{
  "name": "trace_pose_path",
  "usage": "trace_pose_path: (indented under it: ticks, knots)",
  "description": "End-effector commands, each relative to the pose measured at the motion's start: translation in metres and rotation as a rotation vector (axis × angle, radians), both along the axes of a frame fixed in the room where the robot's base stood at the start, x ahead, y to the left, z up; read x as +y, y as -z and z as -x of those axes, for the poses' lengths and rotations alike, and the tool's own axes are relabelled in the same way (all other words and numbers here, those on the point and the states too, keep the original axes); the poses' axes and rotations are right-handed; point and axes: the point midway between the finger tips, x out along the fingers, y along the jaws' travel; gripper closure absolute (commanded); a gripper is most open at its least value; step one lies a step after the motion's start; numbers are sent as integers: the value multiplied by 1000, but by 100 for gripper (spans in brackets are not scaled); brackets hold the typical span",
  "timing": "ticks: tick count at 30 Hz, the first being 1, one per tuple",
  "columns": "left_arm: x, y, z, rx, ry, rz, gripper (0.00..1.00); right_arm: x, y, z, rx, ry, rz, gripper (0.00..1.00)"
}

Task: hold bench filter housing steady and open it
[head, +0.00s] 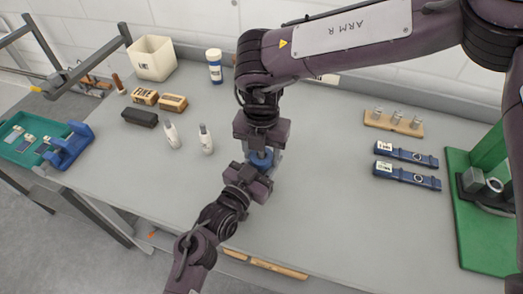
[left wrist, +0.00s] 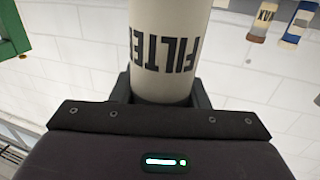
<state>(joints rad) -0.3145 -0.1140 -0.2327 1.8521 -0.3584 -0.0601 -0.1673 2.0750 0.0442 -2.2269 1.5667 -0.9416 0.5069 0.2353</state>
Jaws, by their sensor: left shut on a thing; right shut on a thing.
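The filter housing stands near the middle of the grey bench, mostly hidden by my two grippers in the head view. A blue part of it (head: 261,158) shows between them. In the left wrist view its pale cylindrical body (left wrist: 168,40) with dark "FILTER" lettering sits between the fingers. My left gripper (head: 252,178) reaches in from the front and is shut on the body. My right gripper (head: 262,143) comes from above and is shut on the top of the housing; its fingertips and the exact contact are hard to see.
Two white bottles (head: 206,140) stand left of the grippers, with brushes (head: 173,103) and a cream bin (head: 152,58) behind. The front right bench is clear.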

Motion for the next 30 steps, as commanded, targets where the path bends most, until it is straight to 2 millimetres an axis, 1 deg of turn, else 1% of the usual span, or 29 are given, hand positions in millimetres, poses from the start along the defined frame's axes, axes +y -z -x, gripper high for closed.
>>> trace_pose_path:
  ticks: [3,6,8,12,19,20,21,24,30]
  knots:
    - [1,0,-1,-1,-3,0,100,-1,0,0,1,-222,3,76]
    - [1,0,-1,-1,-3,0,100,-1,0,0,1,-368,2,76]
    - [1,0,-1,-1,-3,0,100,-1,0,0,1,-426,2,76]
    - [1,0,-1,-1,-4,0,100,-1,0,0,1,-479,2,76]
    - [2,0,-1,-1,-4,0,100,-2,0,0,2,-478,3,76]
    - [2,0,-1,-1,-4,0,100,-2,0,0,2,-477,3,46]
    - [2,0,-1,-1,-4,0,100,-1,0,-1,1,-477,4,41]
    - [1,0,-1,-1,-4,0,100,-1,0,-1,0,-477,3,28]
    - [1,0,0,-1,-1,0,100,0,0,0,0,-479,-1,27]
